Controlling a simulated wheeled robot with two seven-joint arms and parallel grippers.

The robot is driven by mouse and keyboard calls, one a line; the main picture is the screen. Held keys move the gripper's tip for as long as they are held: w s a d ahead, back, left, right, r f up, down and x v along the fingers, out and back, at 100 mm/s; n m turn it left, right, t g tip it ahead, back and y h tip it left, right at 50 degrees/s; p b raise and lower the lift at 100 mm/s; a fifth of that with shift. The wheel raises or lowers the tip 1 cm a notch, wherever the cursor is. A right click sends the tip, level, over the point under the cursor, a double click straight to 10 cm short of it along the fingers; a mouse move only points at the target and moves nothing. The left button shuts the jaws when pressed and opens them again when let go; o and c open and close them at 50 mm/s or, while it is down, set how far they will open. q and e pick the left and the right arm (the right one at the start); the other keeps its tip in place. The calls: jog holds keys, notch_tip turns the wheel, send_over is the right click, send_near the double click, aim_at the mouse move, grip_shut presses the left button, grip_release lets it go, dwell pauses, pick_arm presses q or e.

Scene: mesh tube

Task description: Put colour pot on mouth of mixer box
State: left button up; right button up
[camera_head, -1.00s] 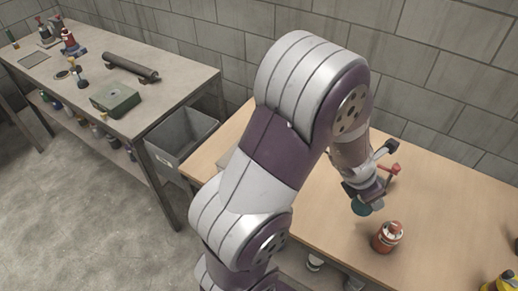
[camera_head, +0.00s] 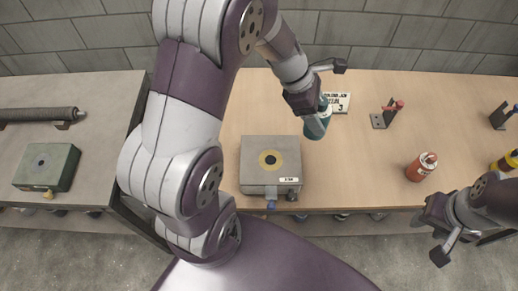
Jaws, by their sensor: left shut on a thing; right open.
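My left gripper (camera_head: 318,101) is shut on a teal colour pot (camera_head: 317,126) and holds it over the wooden table, right of and behind the grey mixer box. Its fingers hide the pot's upper part. The mixer box (camera_head: 257,181) is a low block near the table's front edge. My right gripper (camera_head: 441,231) is open and empty at the lower right, in front of the table's edge.
An orange-red pot (camera_head: 421,168) and a yellow pot (camera_head: 507,161) stand on the right of the table. A lettered card (camera_head: 337,102) and a red-topped fixture (camera_head: 386,115) are behind. A green box (camera_head: 46,169) is on the left bench. The table (camera_head: 360,170) is clear right of the mixer box.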

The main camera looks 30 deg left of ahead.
pick_arm(q)
jog(key=s+a+f, duration=0.2)
jog(key=f, duration=0.1)
jog(key=s+a+f, duration=0.5)
jog(key=f, duration=0.1)
jog(key=shift+s+a+f+b, duration=0.25)
jog(key=shift+s+f+b, duration=0.05)
jog(key=shift+f, duration=0.4)
jog(key=shift+a, duration=0.15)
jog(key=shift+f, duration=0.2)
jog(key=o, duration=1.1)
jog(key=shift+o, duration=0.2)
